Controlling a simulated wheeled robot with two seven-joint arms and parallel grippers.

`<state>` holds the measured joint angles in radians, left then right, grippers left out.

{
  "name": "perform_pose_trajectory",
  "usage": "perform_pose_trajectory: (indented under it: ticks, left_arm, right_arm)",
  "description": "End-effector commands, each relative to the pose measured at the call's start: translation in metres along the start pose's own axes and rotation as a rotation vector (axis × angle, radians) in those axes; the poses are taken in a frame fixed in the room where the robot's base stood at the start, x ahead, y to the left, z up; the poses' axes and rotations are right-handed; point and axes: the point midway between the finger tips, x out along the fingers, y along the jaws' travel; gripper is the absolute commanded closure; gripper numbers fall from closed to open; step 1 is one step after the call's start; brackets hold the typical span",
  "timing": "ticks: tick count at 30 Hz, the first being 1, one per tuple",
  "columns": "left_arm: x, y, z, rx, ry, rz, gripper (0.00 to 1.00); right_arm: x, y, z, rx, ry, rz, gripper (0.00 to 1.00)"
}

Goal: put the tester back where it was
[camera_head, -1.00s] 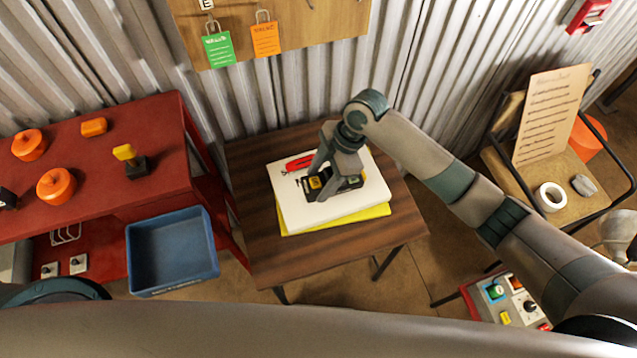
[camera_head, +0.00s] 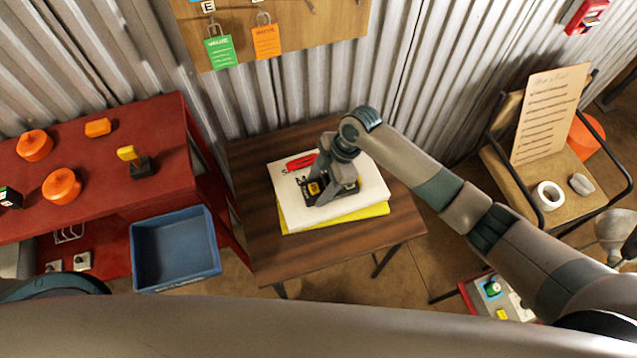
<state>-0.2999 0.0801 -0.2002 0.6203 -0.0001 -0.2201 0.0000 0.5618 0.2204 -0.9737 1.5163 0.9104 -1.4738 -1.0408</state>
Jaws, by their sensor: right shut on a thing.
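The tester (camera_head: 314,188), a small black device with a yellow part, is over the white pad on the wooden table. My right gripper (camera_head: 330,190) reaches down around it and is shut on it. The fingers hide much of the tester, and I cannot tell whether it touches the pad. A red object (camera_head: 301,162) lies on the pad just behind it. My left gripper is not in view.
The white pad (camera_head: 290,212) lies on a yellow one (camera_head: 345,218) on the wooden table (camera_head: 270,255). A red bench (camera_head: 95,165) with orange pieces and a blue bin (camera_head: 175,250) are left. A chair-like stand with a sheet (camera_head: 548,112) and tape (camera_head: 549,195) is right.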

Motion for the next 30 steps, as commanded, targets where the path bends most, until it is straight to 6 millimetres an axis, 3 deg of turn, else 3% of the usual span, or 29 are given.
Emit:
perform_pose_trajectory:
  ticks: [7, 8, 10, 23, 30]
  left_arm:
    - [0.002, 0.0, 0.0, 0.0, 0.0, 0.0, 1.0]
    - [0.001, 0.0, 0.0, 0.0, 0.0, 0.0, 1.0]
    - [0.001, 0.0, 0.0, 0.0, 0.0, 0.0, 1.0]
    - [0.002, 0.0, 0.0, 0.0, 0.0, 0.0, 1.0]
    - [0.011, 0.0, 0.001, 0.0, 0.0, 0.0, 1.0]
  right_arm:
    - [0.001, 0.0, 0.0, -0.001, 0.001, 0.001, 0.79]
    - [0.001, 0.0, 0.0, 0.0, 0.001, 0.0, 0.44]
    - [0.001, 0.0, 0.0, 0.0, 0.001, 0.0, 0.3]
    - [-0.003, 0.0, 0.0, -0.001, 0.001, 0.001, 0.3]
    - [-0.026, 0.001, 0.001, -0.002, 0.0, 0.003, 0.3]
